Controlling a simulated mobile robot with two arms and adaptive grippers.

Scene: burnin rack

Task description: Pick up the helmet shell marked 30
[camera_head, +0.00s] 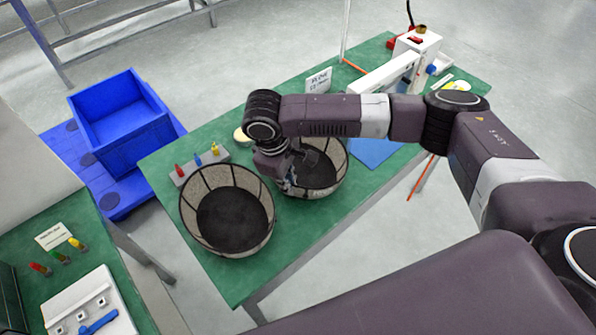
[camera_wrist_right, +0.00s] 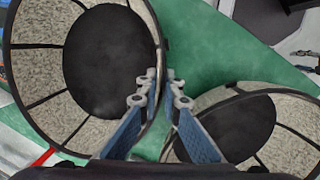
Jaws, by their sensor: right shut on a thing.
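Two open shells with black pads and light, ribbed walls lie hollow side up on the green table. The left shell (camera_head: 228,220) stands free. The right shell (camera_head: 318,178) is partly hidden behind my right gripper (camera_head: 287,187). In the right wrist view, my right gripper (camera_wrist_right: 161,88) is shut on the rim of the right shell (camera_wrist_right: 108,60), its fingers on either side of the wall. The other shell (camera_wrist_right: 235,125) lies beside the fingers, apart from them. No number is readable on either shell. My left gripper is out of view.
The green table (camera_head: 275,255) also bears a block with coloured pegs (camera_head: 199,164), a small sign (camera_head: 318,82), a blue mat (camera_head: 378,150) and a white device (camera_head: 415,50) at the far end. A blue crate (camera_head: 120,120) stands at left. Another green table is at lower left.

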